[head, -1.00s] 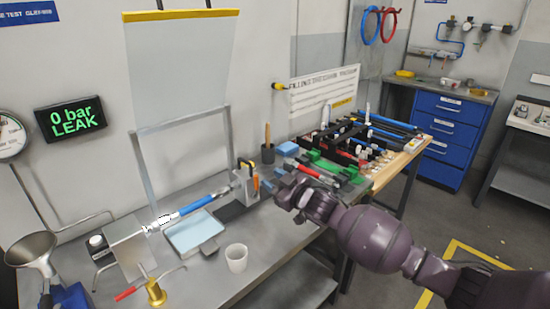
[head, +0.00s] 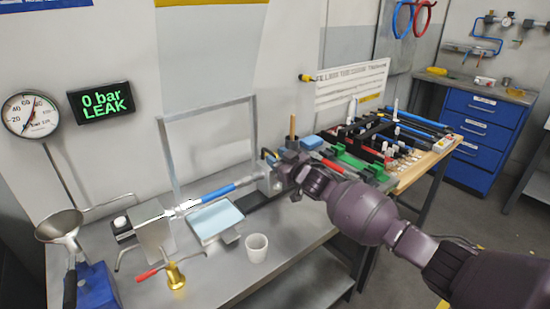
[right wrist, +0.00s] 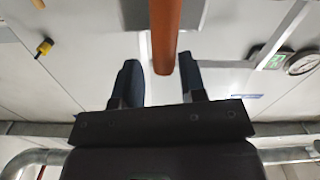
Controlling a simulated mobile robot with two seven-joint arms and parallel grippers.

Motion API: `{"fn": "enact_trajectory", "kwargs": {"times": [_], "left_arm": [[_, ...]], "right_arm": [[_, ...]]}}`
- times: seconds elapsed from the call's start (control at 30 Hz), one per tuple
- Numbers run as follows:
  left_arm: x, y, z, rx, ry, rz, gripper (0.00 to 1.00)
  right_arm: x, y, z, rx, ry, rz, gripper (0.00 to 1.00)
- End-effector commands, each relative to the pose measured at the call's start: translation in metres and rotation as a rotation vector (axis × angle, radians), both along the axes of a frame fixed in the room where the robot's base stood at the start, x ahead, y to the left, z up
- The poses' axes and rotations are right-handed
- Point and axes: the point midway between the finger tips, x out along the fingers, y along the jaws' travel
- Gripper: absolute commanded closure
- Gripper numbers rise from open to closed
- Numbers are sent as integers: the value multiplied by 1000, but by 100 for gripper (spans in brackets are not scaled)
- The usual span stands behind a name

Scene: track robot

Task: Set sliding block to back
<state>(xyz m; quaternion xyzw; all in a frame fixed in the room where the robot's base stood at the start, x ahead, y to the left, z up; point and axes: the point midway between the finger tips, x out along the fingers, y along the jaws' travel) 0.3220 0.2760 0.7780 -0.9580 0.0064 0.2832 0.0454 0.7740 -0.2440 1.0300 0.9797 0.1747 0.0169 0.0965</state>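The sliding block (head: 268,185) is a grey block on a dark rail on the bench, at the right end of the blue cylinder (head: 217,193). My right gripper (head: 287,165) is beside the block's upper right in the head view and hides part of it. In the right wrist view the two dark fingers (right wrist: 160,84) stand apart. An orange handle (right wrist: 165,32) reaches down toward the gap between them, and no firm grip shows. My left gripper is not in view.
A rack of parts (head: 385,150) lies to the right. The display (head: 101,103) reads "0 bar LEAK".

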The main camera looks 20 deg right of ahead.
Motion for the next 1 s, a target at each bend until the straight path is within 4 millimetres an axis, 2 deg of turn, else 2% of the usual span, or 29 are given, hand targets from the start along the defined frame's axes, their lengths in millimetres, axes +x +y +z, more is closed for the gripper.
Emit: {"fn": "enact_trajectory", "kwargs": {"times": [0.2,0.47,0.57,0.73,1.0], "left_arm": [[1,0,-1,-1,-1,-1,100],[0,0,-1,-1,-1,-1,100],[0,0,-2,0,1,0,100],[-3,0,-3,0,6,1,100],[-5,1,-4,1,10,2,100]], "right_arm": [[10,4,0,0,-1,1,62],[11,4,0,0,-1,1,62],[11,4,0,0,-1,1,74],[11,4,0,0,0,1,100],[12,1,0,-2,-1,0,100]]}}
